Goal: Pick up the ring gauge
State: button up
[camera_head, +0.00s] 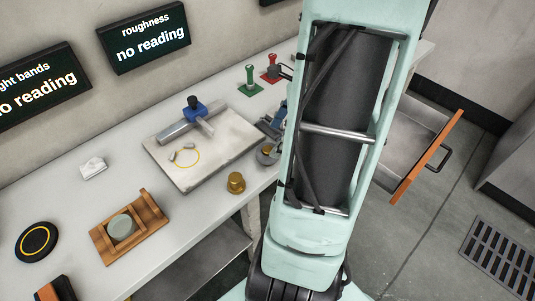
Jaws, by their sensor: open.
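I cannot single out the ring gauge with certainty. A round metal piece with a brassy middle (268,154) sits at the front edge of the bench, partly hidden by my arm. A small grey metal piece (183,154) lies on the pale flat plate (215,165), at the edge of a thin yellow circle. A grey-green round piece (121,227) sits in a wooden holder (151,206). My arm crosses the right-centre of the picture. My gripper does not show.
A blue-topped tool (193,106) stands on the plate. A brass knob-like weight (236,183), a black disc with a yellow ring (36,242) and a white block (93,168) are on the bench (60,200). Green (250,82) and red (271,69) stands are behind. An open drawer (408,145) juts out right.

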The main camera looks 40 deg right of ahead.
aim_at(269, 149)
jog(key=shift+b+x, duration=0.45)
jog(key=shift+x, duration=2.25)
jog(key=shift+d, duration=0.15)
jog(key=c, duration=1.4)
jog(key=shift+c, duration=0.2)
